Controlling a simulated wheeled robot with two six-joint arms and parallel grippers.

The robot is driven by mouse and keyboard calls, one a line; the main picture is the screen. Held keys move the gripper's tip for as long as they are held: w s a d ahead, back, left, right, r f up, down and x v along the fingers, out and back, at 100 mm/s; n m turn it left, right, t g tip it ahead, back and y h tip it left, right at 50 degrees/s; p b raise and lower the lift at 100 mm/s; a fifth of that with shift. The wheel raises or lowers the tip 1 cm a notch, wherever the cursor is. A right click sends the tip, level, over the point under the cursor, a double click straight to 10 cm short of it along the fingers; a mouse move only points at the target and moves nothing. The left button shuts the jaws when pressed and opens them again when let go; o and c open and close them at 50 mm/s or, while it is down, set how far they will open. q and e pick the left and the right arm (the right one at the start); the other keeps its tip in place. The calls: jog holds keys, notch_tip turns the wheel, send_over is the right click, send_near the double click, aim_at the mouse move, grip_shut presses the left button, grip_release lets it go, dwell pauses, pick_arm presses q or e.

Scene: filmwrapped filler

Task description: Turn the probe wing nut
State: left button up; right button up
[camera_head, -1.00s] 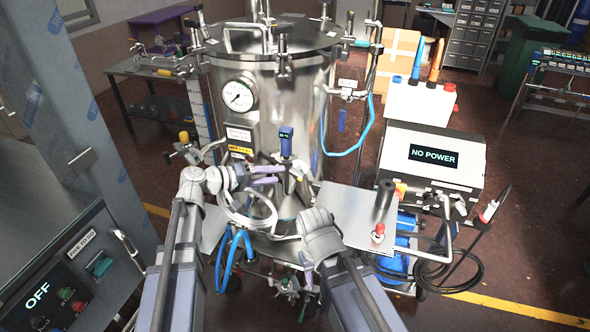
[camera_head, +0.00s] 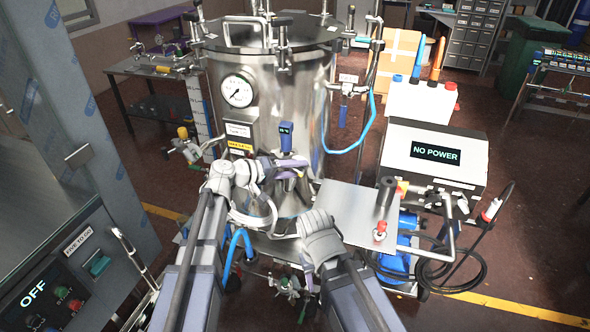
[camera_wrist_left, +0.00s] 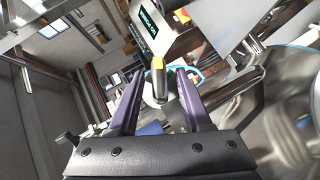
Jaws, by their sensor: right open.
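The probe (camera_head: 286,138) has a blue head with a small display and stands at the front of the steel vessel (camera_head: 305,105) in the head view. The fitting below it, where a wing nut would sit, is largely covered by my left gripper (camera_head: 292,175), and I cannot make out the nut. The left gripper's purple fingers are at that fitting; the left wrist view (camera_wrist_left: 158,90) shows them apart, with no clear grip. I cannot tell whether they touch the nut. My right gripper (camera_head: 308,279) is low in front of the vessel, pointing down, away from the probe.
A pressure gauge (camera_head: 238,90) is on the vessel's front. A steel side plate (camera_head: 345,208) lies to the right, beside a unit reading NO POWER (camera_head: 435,153). A blue hose (camera_head: 352,140) and a cabinet reading OFF (camera_head: 45,300) flank the work area.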

pick_arm(q)
grip_shut()
dwell(0.4)
jog(key=shift+r+m+y+p, duration=0.25)
jog(key=shift+m+y+p, duration=0.05)
jog(key=shift+p, duration=0.55)
jog(key=shift+m+y+p, duration=0.3)
jog(key=shift+y+p, duration=0.3)
jog(key=shift+p, duration=0.3)
jog(key=shift+d+m+y+p, duration=0.1)
jog(key=shift+m+y+p, duration=0.4)
jog(key=shift+y+p, duration=0.35)
jog(key=shift+f+m+y+p, duration=0.1)
jog(key=shift+m+y+p, duration=0.4)
jog(key=shift+y+p, duration=0.25)
